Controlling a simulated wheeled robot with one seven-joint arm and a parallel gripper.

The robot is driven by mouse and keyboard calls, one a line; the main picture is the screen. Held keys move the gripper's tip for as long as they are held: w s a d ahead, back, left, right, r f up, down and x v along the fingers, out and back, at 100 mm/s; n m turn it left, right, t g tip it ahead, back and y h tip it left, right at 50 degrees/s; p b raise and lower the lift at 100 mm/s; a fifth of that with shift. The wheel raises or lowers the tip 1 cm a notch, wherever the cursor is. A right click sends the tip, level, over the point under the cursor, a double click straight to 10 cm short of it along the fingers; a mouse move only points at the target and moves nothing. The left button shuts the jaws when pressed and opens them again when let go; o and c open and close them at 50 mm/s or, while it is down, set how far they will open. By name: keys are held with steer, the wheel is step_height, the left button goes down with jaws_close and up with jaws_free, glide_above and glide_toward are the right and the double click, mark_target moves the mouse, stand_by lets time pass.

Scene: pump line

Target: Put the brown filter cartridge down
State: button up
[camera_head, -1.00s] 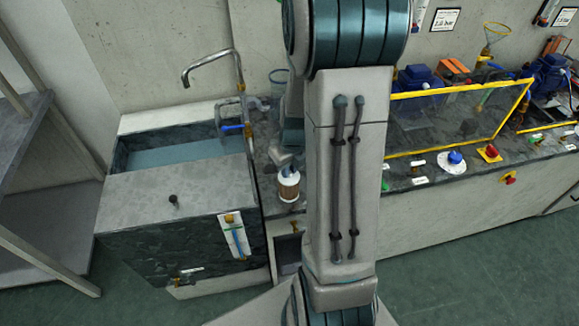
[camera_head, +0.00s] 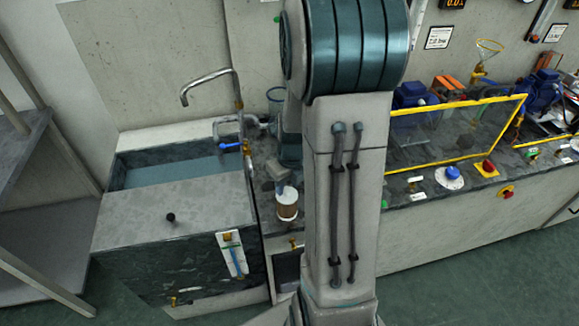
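The brown filter cartridge (camera_head: 287,207) stands upright in the head view, left of my large arm link. It is a small cylinder with a brown body and a pale top, at the narrow counter strip beside the sink unit. My gripper (camera_head: 283,188) is right above it, with a bluish finger at or just over its top. The fingers are small and partly hidden, so whether they clasp the cartridge does not show. Whether its base touches the counter is also unclear.
A sink basin (camera_head: 175,168) with a bent tap (camera_head: 209,78) lies to the left. A pipe with a blue-handled valve (camera_head: 230,147) is close behind the cartridge. On the right, a yellow-framed clear guard (camera_head: 450,130), pumps and knobs line the bench.

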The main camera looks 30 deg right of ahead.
mark_target(291, 198)
step_height(291, 198, up, 10)
steer(key=s, duration=0.1)
steer(key=s+a+r+n, duration=0.2)
steer(key=s+a+n, duration=0.1)
steer(key=n, duration=0.8)
steer(key=s+a+r+n+t, duration=0.1)
steer(key=s+a+n, duration=0.3)
steer(key=n, duration=0.8)
steer(key=s+a+r+n, duration=0.4)
steer(key=a+n, duration=0.1)
steer(key=n, duration=0.6)
steer(key=shift+s+n+t, duration=0.25)
steer(key=shift+n+t, duration=0.05)
steer(key=shift+t, duration=0.1)
steer(key=shift+d, duration=0.1)
